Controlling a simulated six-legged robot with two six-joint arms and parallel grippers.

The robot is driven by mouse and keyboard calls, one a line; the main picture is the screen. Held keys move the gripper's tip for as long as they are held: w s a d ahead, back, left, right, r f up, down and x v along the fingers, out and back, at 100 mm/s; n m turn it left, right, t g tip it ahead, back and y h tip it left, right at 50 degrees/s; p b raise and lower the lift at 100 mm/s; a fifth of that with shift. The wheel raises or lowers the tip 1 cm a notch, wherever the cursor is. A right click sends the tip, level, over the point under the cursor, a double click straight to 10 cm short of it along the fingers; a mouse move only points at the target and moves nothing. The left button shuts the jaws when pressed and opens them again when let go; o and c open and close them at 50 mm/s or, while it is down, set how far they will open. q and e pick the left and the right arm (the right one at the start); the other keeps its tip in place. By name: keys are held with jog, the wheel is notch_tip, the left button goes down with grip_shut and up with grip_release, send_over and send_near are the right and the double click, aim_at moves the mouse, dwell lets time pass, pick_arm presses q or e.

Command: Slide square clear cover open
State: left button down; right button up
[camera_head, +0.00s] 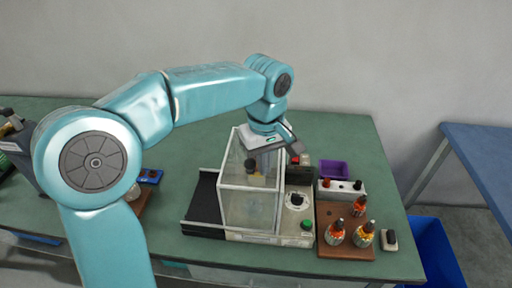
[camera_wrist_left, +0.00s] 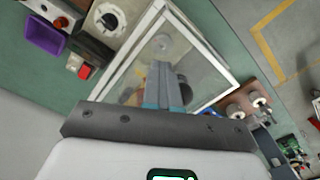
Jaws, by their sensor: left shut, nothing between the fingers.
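The square clear cover (camera_head: 247,208) is a box of clear panels with white edges, standing over the winding machine at mid-table. Its white edges and clear panel also show in the wrist view (camera_wrist_left: 212,72). My left gripper (camera_head: 264,152) is at the top of the cover, toward its back right. In the wrist view its fingers (camera_wrist_left: 164,84) are together and empty, in front of the clear panel. I cannot tell whether they touch the cover. A dark part with a yellowish section shows through the cover. My right gripper is not in view.
The control box with a dial (camera_head: 297,200) and green button sits right of the cover. A black rail base (camera_head: 203,206) extends left. A blue table (camera_head: 488,150) is at far right.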

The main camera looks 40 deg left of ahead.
pick_arm(q)
jog(key=shift+s+a+b, duration=0.1)
jog(key=shift+s+a, duration=0.35)
jog(key=shift+a, duration=0.25)
jog(key=shift+s+a+b, duration=0.15)
jog(key=shift+s+a, duration=0.25)
jog(key=shift+a, duration=0.3)
jog(key=shift+s+a+b, duration=0.1)
jog(key=shift+s+a, duration=0.35)
jog(key=shift+a, duration=0.25)
jog(key=shift+s+a, duration=1.85)
jog(key=shift+a, duration=1.2)
notch_tip(320, 180, up, 8)
jog(key=p, duration=0.7)
send_over(242, 171)
jog(key=s+a, duration=0.3)
jog(key=a, duration=0.2)
jog(key=shift+w+d+f, duration=0.1)
jog(key=shift+d+f, duration=0.1)
jog(key=shift+d, duration=0.05)
jog(key=shift+w+a+f, duration=0.1)
jog(key=shift+s, duration=0.2)
